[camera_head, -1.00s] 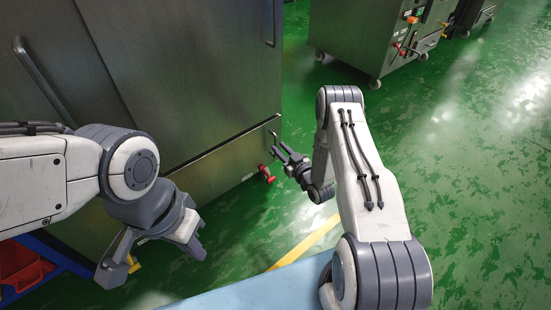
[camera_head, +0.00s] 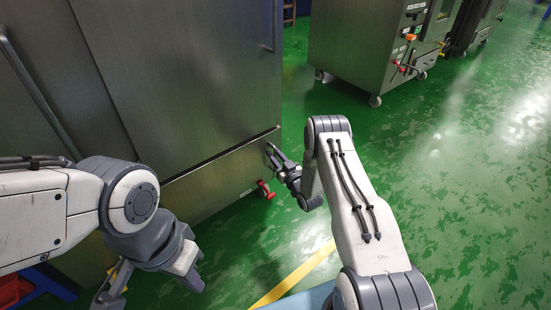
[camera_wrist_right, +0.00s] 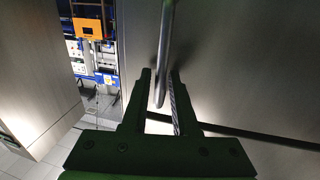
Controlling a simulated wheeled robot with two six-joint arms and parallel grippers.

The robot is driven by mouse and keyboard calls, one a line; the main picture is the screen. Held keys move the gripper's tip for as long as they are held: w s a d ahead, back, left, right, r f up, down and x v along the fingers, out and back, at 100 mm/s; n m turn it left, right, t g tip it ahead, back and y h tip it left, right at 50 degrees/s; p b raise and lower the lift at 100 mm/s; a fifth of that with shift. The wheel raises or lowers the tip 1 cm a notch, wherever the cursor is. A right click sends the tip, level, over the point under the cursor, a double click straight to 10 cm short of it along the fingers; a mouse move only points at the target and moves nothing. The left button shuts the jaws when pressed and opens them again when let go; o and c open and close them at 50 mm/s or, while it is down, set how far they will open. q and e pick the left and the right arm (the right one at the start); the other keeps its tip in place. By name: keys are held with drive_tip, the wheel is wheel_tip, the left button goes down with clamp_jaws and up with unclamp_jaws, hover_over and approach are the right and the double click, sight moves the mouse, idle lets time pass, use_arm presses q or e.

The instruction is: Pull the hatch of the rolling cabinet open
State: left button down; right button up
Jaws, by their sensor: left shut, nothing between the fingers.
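A large grey steel cabinet (camera_head: 170,60) fills the left of the head view. Its broad upper hatch is closed and carries a vertical bar handle (camera_head: 273,28) near the right edge. My right gripper (camera_head: 270,153) is at the lower right corner of this cabinet, below the handle in the picture. In the right wrist view its fingers (camera_wrist_right: 162,95) are apart, and the handle's lower end (camera_wrist_right: 160,90) shows in line with the gap between them. I cannot tell whether it is in reach or touching. My left gripper (camera_head: 190,277) is shut and empty at lower left.
A red valve (camera_head: 265,189) sticks out low on the cabinet's front. Another steel cabinet (camera_head: 355,50) on castors stands at upper right. A red bin (camera_head: 14,290) is at lower left. Green floor (camera_head: 480,200) is free on the right.

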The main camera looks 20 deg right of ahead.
clamp_jaws()
idle(1.5)
